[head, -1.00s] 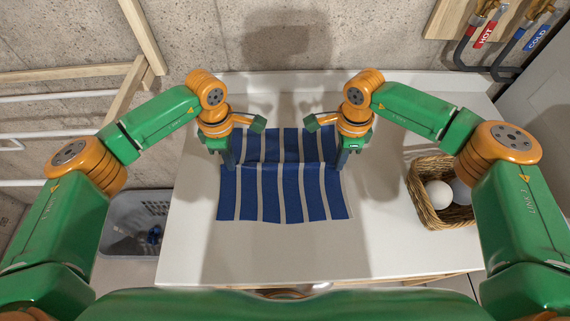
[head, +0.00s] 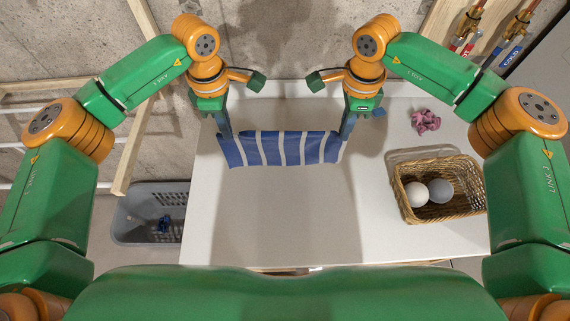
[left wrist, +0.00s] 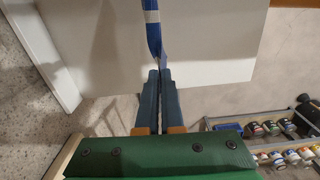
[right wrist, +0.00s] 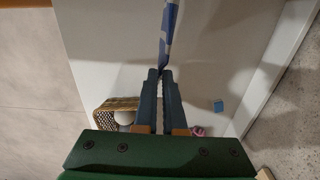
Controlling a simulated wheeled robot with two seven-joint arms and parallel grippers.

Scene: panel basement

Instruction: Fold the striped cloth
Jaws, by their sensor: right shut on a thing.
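The blue-and-white striped cloth (head: 278,149) spans between my two grippers as a short, wide band over the far part of the white table. It looks lifted, hanging from its two ends; whether its lower edge touches the table I cannot tell. My left gripper (head: 229,136) is shut on its left end, and the cloth shows as a narrow blue strip (left wrist: 153,32) in the left wrist view. My right gripper (head: 345,138) is shut on its right end; the cloth shows edge-on (right wrist: 168,35) in the right wrist view.
A wicker basket (head: 440,210) with two balls stands on the table at right. A pink crumpled cloth (head: 425,121) and a small blue block (head: 379,112) lie behind it. A grey plastic basket (head: 150,235) stands left of the table. The near white tabletop (head: 285,220) is clear.

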